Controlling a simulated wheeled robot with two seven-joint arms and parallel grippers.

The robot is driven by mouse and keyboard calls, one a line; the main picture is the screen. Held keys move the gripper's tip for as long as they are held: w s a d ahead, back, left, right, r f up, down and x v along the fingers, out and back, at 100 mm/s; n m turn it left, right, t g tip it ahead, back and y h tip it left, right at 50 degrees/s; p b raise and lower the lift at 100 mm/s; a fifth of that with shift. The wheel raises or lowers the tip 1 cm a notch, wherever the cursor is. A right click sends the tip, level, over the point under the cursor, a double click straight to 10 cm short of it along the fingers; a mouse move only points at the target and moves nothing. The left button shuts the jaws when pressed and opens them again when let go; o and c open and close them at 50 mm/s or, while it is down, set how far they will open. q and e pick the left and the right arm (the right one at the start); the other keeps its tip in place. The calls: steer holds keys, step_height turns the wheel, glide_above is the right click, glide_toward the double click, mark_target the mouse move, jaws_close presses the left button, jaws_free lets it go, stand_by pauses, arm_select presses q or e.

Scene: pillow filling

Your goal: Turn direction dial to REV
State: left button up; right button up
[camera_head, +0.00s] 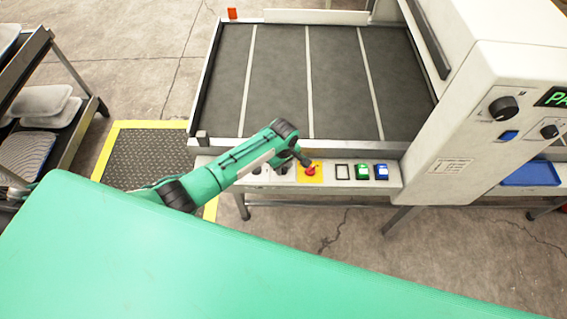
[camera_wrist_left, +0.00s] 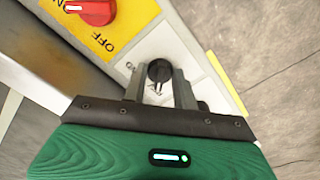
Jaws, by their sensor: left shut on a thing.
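The direction dial (camera_wrist_left: 158,71) is a small round black knob on a white panel patch in the left wrist view. My left gripper (camera_wrist_left: 160,84) has its two dark fingers on either side of the knob and is shut on it. A pale pointer mark shows just below the knob; its small labels are too faint to read. In the head view my left arm (camera_head: 235,160) reaches over the front control panel (camera_head: 398,184); its fingertips are hard to make out there. My right gripper is not in view.
A red switch (camera_wrist_left: 92,8) on a yellow OFF plate sits close to the dial; in the head view the red knob (camera_head: 311,171) stands on yellow. Green (camera_head: 362,172) and blue (camera_head: 382,172) buttons lie farther right. The conveyor belt (camera_head: 285,80) lies behind, the machine housing (camera_head: 470,130) at right.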

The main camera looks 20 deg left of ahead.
mark_target(283, 168)
arm_select(q)
steer(key=shift+w+a, duration=0.1)
stand_by(0.4)
steer(key=o, duration=1)
steer(key=shift+c, duration=0.2)
step_height(283, 168, up, 14)
steer(key=b, duration=0.1)
steer(key=shift+f, duration=0.1)
